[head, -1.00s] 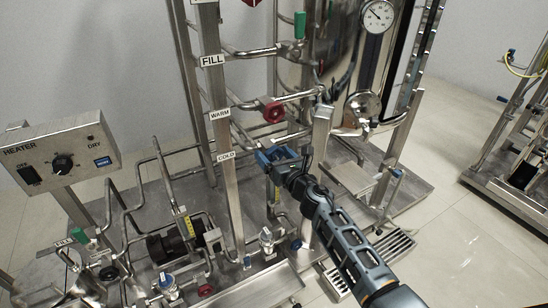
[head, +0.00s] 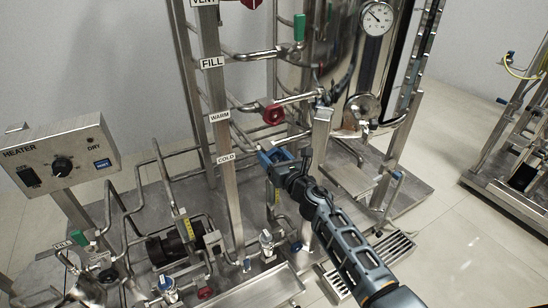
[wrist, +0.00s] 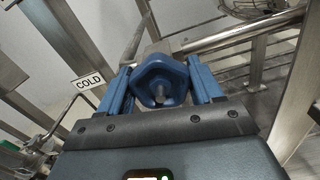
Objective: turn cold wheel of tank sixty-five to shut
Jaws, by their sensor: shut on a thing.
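The blue cold wheel (wrist: 160,80) sits between the two blue fingers of my gripper (wrist: 162,88) in the wrist view, and the fingers are shut on its sides. The COLD label (wrist: 88,80) is on the post to its left, and it also shows in the head view (head: 226,159). In the head view my gripper (head: 272,158) is at the COLD pipe, just right of the post, and mostly hides the wheel. The tank (head: 340,75) stands behind, with a round gauge. No tank number is readable.
The red wheel (head: 273,115) at the WARM label (head: 219,117) is just above my gripper. A green handle (head: 299,27) is higher, by FILL. The heater box (head: 60,155) is at left. Pipes and a pump crowd the lower skid.

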